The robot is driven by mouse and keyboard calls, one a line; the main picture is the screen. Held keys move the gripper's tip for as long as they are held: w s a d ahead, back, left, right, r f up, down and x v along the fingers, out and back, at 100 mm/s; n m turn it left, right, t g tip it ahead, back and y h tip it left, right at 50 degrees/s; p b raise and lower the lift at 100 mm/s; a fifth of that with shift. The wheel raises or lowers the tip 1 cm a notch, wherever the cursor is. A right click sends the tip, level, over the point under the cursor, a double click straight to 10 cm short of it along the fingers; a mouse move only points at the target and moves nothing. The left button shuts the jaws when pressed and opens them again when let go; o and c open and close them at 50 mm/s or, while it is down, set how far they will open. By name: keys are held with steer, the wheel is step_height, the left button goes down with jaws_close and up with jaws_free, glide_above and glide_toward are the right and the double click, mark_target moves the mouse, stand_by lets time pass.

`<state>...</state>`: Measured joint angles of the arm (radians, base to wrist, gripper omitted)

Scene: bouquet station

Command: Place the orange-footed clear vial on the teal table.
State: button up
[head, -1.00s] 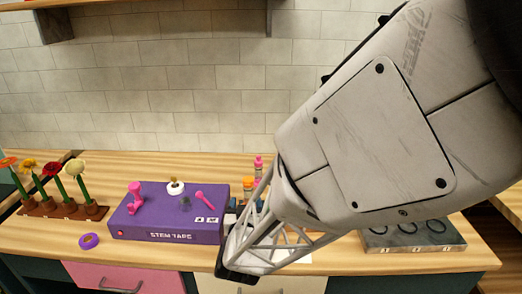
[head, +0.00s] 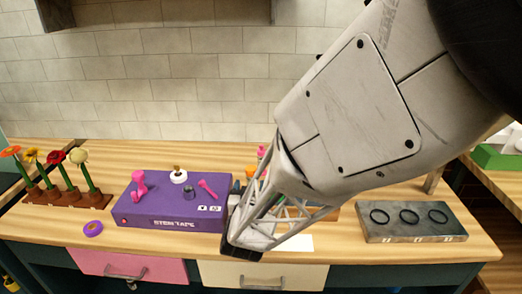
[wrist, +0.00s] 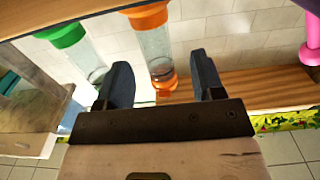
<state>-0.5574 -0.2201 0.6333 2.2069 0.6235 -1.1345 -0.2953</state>
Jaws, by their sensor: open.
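The clear vial (wrist: 155,45) with an orange foot (wrist: 163,82) and a wider orange end shows in the wrist view. The foot lies between the two fingers of my gripper (wrist: 164,82) in the picture. The fingers are spread apart, and I see no contact with the vial. In the head view only a bit of orange (head: 251,171) shows behind my gripper (head: 240,248), whose fingers are mostly hidden there. I cannot clearly make out a teal table in either view.
A green-capped vial (wrist: 68,38) stands beside the orange one, and a pink part (wrist: 311,40) is at the right. A purple stem tape box (head: 175,208), a flower rack (head: 62,198) and a grey block with three rings (head: 412,222) occupy the wooden counter. A green box (head: 497,160) is far right.

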mark_target(251, 166)
steer(key=shift+w, duration=0.15)
steer(key=shift+w+r, duration=0.1)
steer(key=shift+w, duration=2.4)
jaws_close()
steer(key=shift+r, duration=0.1)
steer(key=shift+r, duration=0.75)
step_height(251, 166, up, 2)
steer(key=shift+r, duration=0.1)
steer(key=s+d, duration=0.3)
steer(key=s, duration=0.4)
steer(key=s+d+r, duration=0.1)
steer(key=s+d, duration=0.1)
steer(key=s, duration=0.6)
steer(key=shift+d, duration=0.4)
